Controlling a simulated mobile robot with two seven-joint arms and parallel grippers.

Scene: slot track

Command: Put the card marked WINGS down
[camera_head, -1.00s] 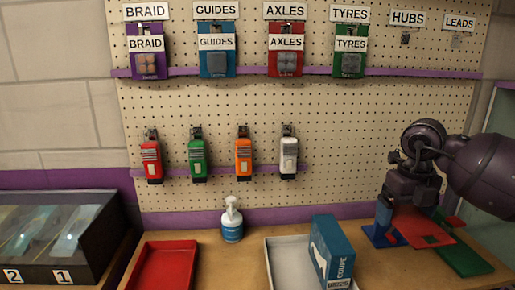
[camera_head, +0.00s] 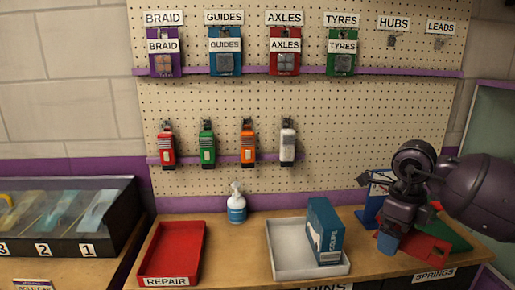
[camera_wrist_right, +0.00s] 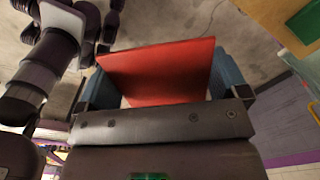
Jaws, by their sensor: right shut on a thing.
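My right gripper (camera_head: 392,238) is over the right part of the workbench. In the right wrist view its blue-padded fingers (camera_wrist_right: 165,85) are shut on a plain red card (camera_wrist_right: 160,70). No lettering shows on the side of the card facing that camera, so I cannot read whether it is marked WINGS. In the head view, red (camera_head: 427,248) and green (camera_head: 452,236) flat pieces show beside and behind the gripper, partly hidden by my arm. A blue piece (camera_head: 368,212) shows just left of the gripper. My left gripper is out of view.
A white tray (camera_head: 283,268) holds a blue box (camera_head: 325,232). A red tray (camera_head: 160,258) and a spray bottle (camera_head: 236,208) are left of it. A pegboard (camera_head: 330,115) with hung packets stands behind. The bench is clear between the two trays.

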